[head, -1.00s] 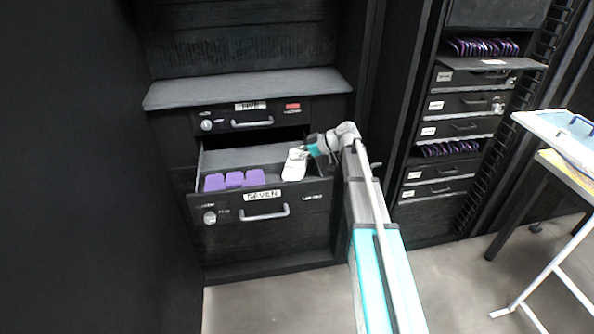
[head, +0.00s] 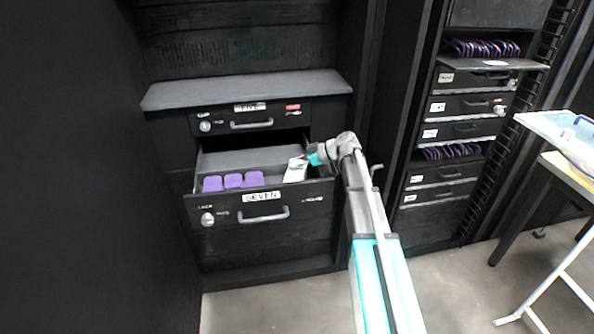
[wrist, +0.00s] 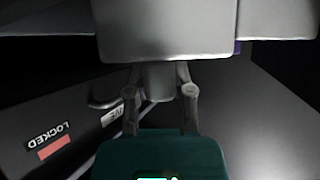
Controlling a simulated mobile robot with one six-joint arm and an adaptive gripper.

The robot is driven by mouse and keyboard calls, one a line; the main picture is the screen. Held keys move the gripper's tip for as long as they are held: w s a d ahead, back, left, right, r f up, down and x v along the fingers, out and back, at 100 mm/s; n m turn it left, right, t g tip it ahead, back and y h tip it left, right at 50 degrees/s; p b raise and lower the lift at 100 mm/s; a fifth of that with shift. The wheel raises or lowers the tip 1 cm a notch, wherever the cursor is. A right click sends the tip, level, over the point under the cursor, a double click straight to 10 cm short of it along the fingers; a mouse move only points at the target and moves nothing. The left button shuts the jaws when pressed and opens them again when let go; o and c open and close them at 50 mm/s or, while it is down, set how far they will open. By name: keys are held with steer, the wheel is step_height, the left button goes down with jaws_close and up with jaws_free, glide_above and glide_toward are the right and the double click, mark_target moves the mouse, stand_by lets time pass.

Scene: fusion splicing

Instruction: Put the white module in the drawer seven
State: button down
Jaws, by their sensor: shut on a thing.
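The white module (head: 295,169) is at the right side of the open drawer labelled SEVEN (head: 264,217), tilted. Its lower part is inside the drawer, behind the front panel. My gripper (head: 313,160) is shut on it from the upper right. In the wrist view the white module (wrist: 165,35) fills the top middle, and my gripper (wrist: 160,92) has both fingers closed on its narrow stem. Whether the module touches the drawer floor cannot be told.
Several purple modules (head: 233,181) stand at the drawer's left front. The shut drawer FIVE (head: 251,125) is directly above, under a grey ledge (head: 245,90). A rack of drawers (head: 465,130) and a table (head: 560,130) stand to the right.

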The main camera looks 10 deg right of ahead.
steer(key=shift+f+b, duration=0.35)
steer(key=shift+f, duration=0.25)
steer(key=shift+c, duration=2.4)
jaws_free()
steer(key=p+v, duration=0.6)
steer(key=v, duration=0.6)
